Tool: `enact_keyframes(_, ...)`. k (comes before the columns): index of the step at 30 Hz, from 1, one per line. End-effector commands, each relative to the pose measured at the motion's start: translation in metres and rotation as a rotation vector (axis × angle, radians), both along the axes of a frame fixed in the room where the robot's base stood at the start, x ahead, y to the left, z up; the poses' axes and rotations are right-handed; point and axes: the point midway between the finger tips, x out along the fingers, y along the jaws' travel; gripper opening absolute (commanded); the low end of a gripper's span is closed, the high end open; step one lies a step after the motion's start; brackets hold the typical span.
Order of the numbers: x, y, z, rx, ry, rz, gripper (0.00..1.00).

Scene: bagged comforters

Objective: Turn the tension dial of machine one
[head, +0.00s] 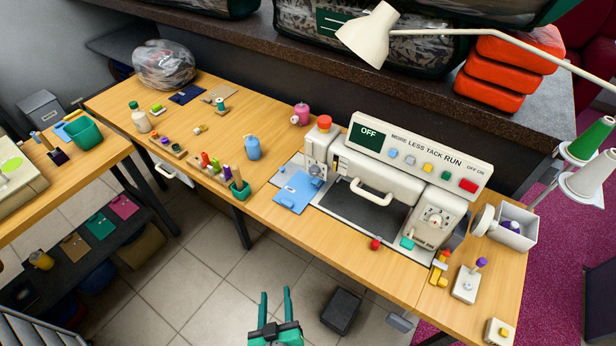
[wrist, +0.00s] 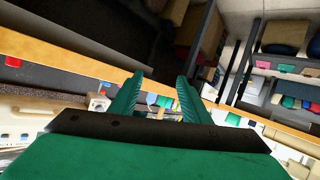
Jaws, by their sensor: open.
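No machine number is legible. My green gripper (head: 275,295) is open and empty, in front of the table over the tiled floor, well left of and below the dial. In the wrist view my gripper (wrist: 158,98) shows two spread fingers with nothing between them. I cannot pick out the dial there.
A white lamp (head: 368,35) reaches over the machine. A red ball (head: 375,244), a yellow part (head: 439,268) and a purple-topped block (head: 467,284) lie along the table's front edge. Thread cones (head: 588,142) stand at the right.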

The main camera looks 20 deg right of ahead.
Motion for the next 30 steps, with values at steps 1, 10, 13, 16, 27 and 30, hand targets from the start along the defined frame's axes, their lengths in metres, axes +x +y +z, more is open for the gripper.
enact_keyframes(1, 0.022, -0.006, 0.004, -0.02, -0.011, -0.033, 0.43)
enact_keyframes(10, 0.119, -0.052, 0.051, -0.132, -0.093, -0.302, 0.43)
enact_keyframes(13, 0.145, -0.066, 0.079, -0.16, -0.147, -0.399, 0.43)
enact_keyframes(16, 0.165, -0.079, 0.109, -0.182, -0.207, -0.494, 0.43)
enact_keyframes(27, 0.191, -0.099, 0.174, -0.21, -0.345, -0.678, 0.43)
enact_keyframes(30, 0.195, -0.105, 0.175, -0.211, -0.346, -0.682, 0.43)
